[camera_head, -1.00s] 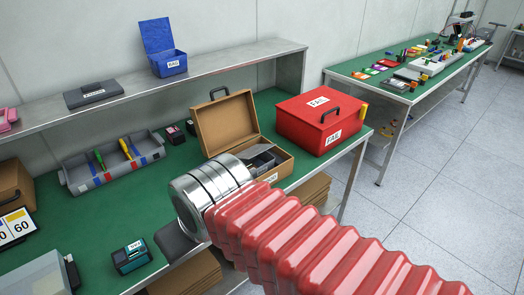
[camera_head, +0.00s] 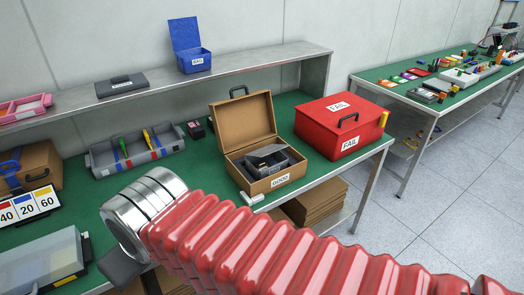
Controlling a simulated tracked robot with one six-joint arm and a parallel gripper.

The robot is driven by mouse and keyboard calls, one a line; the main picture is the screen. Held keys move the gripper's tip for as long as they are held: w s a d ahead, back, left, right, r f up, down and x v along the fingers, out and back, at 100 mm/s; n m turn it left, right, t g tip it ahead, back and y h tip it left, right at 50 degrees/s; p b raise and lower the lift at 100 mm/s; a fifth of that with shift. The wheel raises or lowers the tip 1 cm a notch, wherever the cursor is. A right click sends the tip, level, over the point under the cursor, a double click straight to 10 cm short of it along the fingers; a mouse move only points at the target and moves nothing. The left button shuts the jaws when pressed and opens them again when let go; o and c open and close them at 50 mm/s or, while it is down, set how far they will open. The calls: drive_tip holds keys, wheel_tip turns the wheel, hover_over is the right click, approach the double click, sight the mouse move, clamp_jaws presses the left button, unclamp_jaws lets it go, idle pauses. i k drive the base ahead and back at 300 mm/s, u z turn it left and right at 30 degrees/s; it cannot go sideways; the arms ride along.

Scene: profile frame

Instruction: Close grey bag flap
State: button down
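I cannot make out a grey bag or its flap in this view. The nearest grey thing is a closed dark grey case (camera_head: 121,83) with a handle, lying flat on the raised shelf. My arm, with a red ribbed sleeve and steel rings, crosses the lower middle of the view. A dark part at its end (camera_head: 120,267) shows below the rings, over the near edge of the green bench. No fingertips can be made out, so I cannot tell whether my gripper is open or holds anything.
On the green bench (camera_head: 100,192) stand an open brown box (camera_head: 242,126) marked GOOD, a red FAIL box (camera_head: 322,119), a grey tool tray (camera_head: 104,160) and a clear-lidded box (camera_head: 44,270). An open blue box (camera_head: 190,58) stands on the shelf. Floor (camera_head: 455,200) is clear at right.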

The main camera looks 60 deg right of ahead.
sight(262, 152)
drive_tip(key=u, duration=1.05)
drive_tip(key=k, duration=1.25)
drive_tip(key=z, duration=1.3)
drive_tip(key=i, duration=0.5)
drive_tip(key=u, duration=0.05)
